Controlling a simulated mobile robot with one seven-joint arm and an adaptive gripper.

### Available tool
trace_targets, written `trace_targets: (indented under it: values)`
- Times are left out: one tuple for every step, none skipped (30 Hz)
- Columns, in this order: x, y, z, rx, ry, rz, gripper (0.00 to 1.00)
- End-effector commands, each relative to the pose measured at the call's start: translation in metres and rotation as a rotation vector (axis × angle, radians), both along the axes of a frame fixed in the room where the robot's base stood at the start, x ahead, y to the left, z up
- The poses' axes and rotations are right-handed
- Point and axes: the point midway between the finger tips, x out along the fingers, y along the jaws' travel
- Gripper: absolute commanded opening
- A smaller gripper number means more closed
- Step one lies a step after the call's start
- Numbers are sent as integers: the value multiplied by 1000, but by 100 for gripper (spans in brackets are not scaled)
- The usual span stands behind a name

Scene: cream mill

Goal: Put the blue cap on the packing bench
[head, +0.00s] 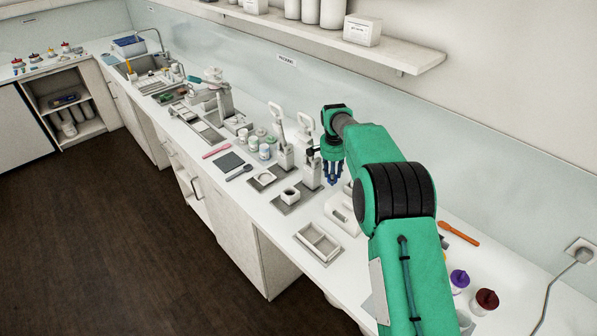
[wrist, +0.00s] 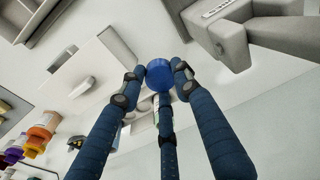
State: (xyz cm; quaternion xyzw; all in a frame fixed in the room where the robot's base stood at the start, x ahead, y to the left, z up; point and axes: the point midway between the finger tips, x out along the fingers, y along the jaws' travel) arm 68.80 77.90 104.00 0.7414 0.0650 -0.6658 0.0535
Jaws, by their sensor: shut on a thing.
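The blue cap (wrist: 159,75) sits between the fingertips of my gripper (wrist: 160,82) in the wrist view. The fingers are shut on it. In the head view my gripper (head: 332,172) points down above the long white bench (head: 352,268), beside the upright dispensers. The cap cannot be made out there. A sign on the wall behind the bench reads like "PACKING" (head: 287,58).
Grey press-like stands (head: 312,172) and small jars (head: 264,150) stand close left of my gripper. An orange spatula (head: 459,233) and bottles with purple (head: 459,279) and dark red caps (head: 486,299) are at right.

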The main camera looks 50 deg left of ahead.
Motion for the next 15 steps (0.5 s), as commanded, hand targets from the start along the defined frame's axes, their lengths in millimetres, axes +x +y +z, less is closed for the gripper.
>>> trace_targets:
  values:
    - [0, 0, -3, -1, 1, 0, 21]
    - [0, 0, -6, -1, 1, 0, 21]
    - [0, 0, -9, -1, 1, 0, 21]
    - [0, 0, -13, -1, 1, 0, 21]
    - [0, 0, -16, -1, 1, 0, 21]
    - [-1, -1, -22, -2, 2, 0, 21]
    - [-1, -1, -27, -2, 2, 0, 21]
    - [-1, -1, -31, -2, 2, 0, 21]
    - [0, -1, -37, -2, 2, 0, 21]
    - [0, 0, -41, -1, 1, 0, 21]
    - [0, 0, -45, -1, 1, 0, 21]
    - [0, 0, -50, -1, 1, 0, 21]
    - [0, 0, -53, -1, 1, 0, 21]
    - [0, -1, -56, -1, 1, 0, 21]
    - [0, 0, -59, -1, 1, 0, 21]
